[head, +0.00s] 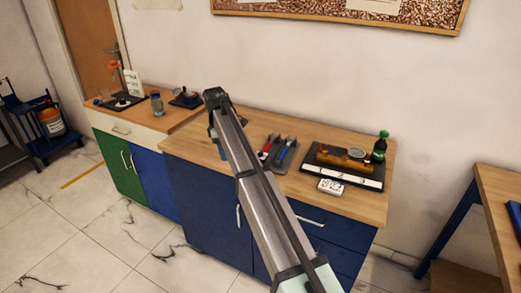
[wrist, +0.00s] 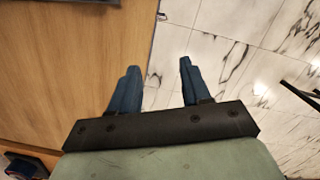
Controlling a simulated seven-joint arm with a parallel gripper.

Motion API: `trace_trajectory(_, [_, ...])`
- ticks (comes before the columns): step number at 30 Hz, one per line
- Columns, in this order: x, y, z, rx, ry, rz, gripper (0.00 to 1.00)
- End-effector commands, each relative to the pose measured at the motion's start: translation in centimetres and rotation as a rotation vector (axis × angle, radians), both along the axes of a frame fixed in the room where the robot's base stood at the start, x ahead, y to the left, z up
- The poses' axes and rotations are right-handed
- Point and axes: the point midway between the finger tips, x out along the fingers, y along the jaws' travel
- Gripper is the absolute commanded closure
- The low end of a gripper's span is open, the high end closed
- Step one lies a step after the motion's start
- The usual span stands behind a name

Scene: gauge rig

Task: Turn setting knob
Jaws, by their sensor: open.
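The gauge rig (head: 342,172) is a black board at the right end of the wooden counter in the head view. It carries a brass-coloured block (head: 340,160) with small round parts and a white marked strip along its front. A rounded brass part (head: 356,153) sits on its right half; I cannot tell whether this is the setting knob. My gripper is open and empty in the wrist view (wrist: 157,65), its two blue fingers apart, with counter and floor beneath. In the head view my gripper is largely hidden by my arm, left of the rig and apart from it.
Red- and blue-handled tools (head: 277,150) lie in a dark holder between my arm and the rig. A jar (head: 157,103) and a stand are on the left bench.

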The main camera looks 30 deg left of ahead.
Motion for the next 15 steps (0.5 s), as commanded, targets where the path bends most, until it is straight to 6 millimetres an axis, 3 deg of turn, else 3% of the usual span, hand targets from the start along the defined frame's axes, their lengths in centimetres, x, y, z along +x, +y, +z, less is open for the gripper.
trace_trajectory(1, [1.7, -0.5, 1.7, 0.014, 0.001, -0.026, 0.53])
trace_trajectory(9, [7.8, -5.5, 7.4, 0.072, 0.016, -0.194, 0.53])
trace_trajectory(15, [10.4, -8.3, 10.0, 0.1, 0.026, -0.276, 0.53])
